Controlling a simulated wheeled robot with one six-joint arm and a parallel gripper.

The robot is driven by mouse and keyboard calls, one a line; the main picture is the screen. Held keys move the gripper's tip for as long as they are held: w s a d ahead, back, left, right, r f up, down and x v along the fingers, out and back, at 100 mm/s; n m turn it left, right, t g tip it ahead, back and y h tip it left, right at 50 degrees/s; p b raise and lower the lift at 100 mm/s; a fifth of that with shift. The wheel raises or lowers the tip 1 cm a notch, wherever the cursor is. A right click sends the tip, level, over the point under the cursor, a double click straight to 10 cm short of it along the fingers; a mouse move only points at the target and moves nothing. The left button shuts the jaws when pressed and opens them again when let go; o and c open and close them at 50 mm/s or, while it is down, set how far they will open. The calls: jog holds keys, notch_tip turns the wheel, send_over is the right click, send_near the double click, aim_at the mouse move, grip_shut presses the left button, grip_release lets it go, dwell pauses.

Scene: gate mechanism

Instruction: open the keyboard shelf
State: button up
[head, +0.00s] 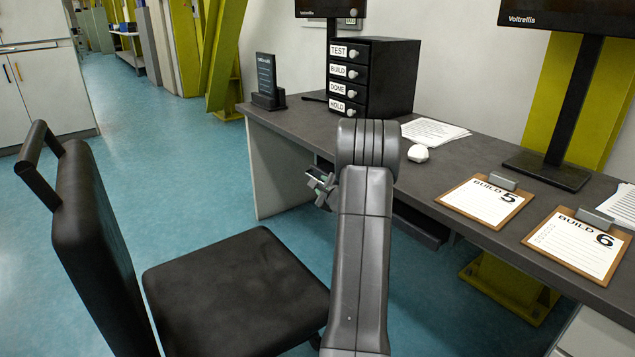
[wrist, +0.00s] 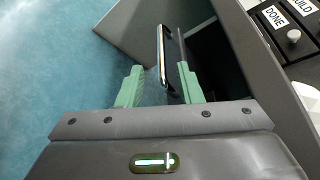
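The keyboard shelf (head: 420,226) is a dark shelf under the grey desk, partly hidden by my arm in the head view. In the wrist view, an upright-looking dark bar with a bright edge (wrist: 162,55) stands out from the space under the desktop; it looks like the shelf's handle or front edge. My gripper (wrist: 160,85) is open, its two green fingers apart. The bar's near end appears between them, closer to the right finger; I cannot tell if they touch. In the head view, my gripper (head: 320,187) shows left of my arm, near the desk's front edge.
The desktop (head: 300,120) overhangs close to my gripper. A black drawer unit (head: 390,75), a white mouse (head: 418,153) and clipboards (head: 485,200) lie on it. A black chair (head: 235,290) stands left of my arm. The floor (head: 130,130) behind it is clear.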

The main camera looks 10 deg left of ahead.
aim_at(317, 180)
jog(key=shift+x, duration=3.1)
jog(key=shift+r, duration=0.15)
grip_shut()
